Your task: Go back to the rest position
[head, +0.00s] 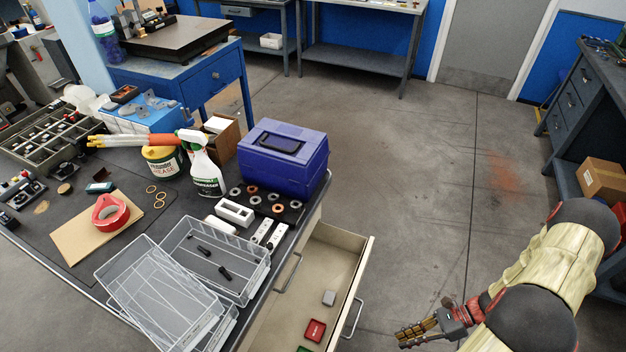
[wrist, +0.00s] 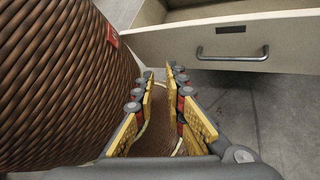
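My gripper (head: 420,332) is at the lower right of the head view, out over the floor and to the right of the open drawer. In the wrist view its two yellow-padded fingers (wrist: 160,82) stand apart with a gap between them. I see nothing held in the gap. My arm comes in from the right edge of the head view and is bent.
The open drawer (head: 360,268) juts from the bench; its front and handle (wrist: 233,55) show in the wrist view. A large brown woven object (wrist: 60,80) stands close left of the fingers. A purple case (head: 283,160) sits on the bench. Floor beyond is clear.

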